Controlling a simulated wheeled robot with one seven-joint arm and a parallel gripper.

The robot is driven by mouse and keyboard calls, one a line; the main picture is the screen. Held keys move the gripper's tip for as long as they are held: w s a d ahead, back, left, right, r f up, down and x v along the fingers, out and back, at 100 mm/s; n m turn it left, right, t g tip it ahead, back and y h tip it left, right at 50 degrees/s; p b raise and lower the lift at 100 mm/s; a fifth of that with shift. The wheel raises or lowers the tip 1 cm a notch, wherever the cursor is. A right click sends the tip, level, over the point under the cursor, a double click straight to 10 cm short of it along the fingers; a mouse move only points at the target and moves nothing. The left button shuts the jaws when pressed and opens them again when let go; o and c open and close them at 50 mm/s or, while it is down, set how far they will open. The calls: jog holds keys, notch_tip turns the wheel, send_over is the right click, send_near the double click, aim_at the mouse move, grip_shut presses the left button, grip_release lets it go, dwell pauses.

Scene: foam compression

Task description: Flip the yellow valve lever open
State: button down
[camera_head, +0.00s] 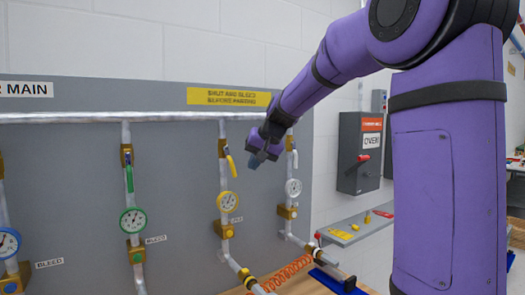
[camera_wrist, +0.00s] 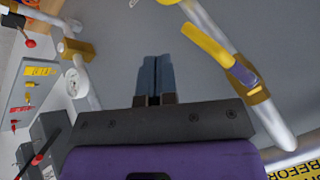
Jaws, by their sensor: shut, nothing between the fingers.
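The yellow valve lever (camera_head: 231,166) is on a vertical pipe of the grey wall panel, above the yellow-rimmed gauge (camera_head: 227,201). It points downward, roughly along the pipe and tilted slightly off it. In the wrist view the yellow lever (camera_wrist: 207,45) lies to the right of my fingers, with a blue-purple piece at its brass valve body (camera_wrist: 259,95). My gripper (camera_head: 256,162) is shut and empty, to the right of the lever in the head view. Its blue fingers (camera_wrist: 155,78) are together in the wrist view, and a gap shows between them and the lever.
A green lever (camera_head: 129,178) with a green gauge (camera_head: 133,220) is on the pipe to the left. A white gauge (camera_head: 293,187) is on the pipe to the right. A grey switch box (camera_head: 359,153) and a shelf (camera_head: 345,236) with small items stand further right.

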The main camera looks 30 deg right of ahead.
aim_at(234, 168)
jog(key=shift+w+a+f, duration=0.15)
jog(key=shift+w+a, duration=0.35)
jog(key=shift+a, duration=0.25)
jog(key=shift+w+a+f, duration=0.1)
jog(key=shift+w+a, duration=0.35)
jog(key=shift+a, duration=0.3)
jog(key=shift+a+f+y, duration=0.4)
jog(key=shift+a+y, duration=0.1)
jog(key=shift+a, duration=0.1)
jog(key=shift+r, duration=0.15)
jog(key=shift+r, duration=0.7)
